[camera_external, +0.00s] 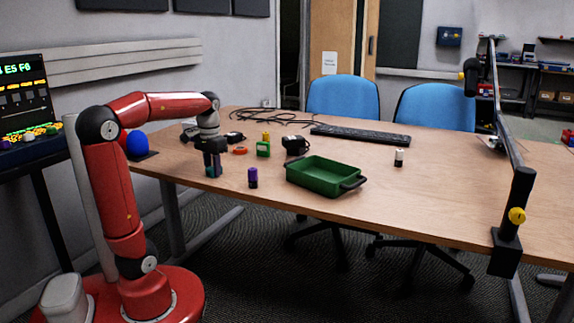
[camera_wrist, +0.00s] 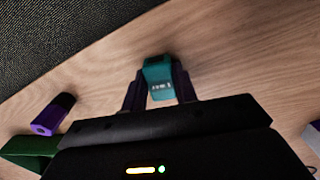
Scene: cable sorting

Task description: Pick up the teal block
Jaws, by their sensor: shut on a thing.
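The teal block (camera_wrist: 158,80) is between the two fingers of my gripper (camera_wrist: 160,92) in the wrist view, with pale lettering on its near face. My gripper (camera_external: 213,172) is shut on it. In the outside view a little of the teal block (camera_external: 209,171) shows between the dark fingers, low over the left part of the table. The fingers hide much of the block there. I cannot tell whether the block touches the table.
A green block (camera_external: 263,149), an orange ring (camera_external: 240,151) and a black item (camera_external: 296,144) lie behind. A keyboard (camera_external: 360,135) and cables (camera_external: 270,117) lie farther back.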

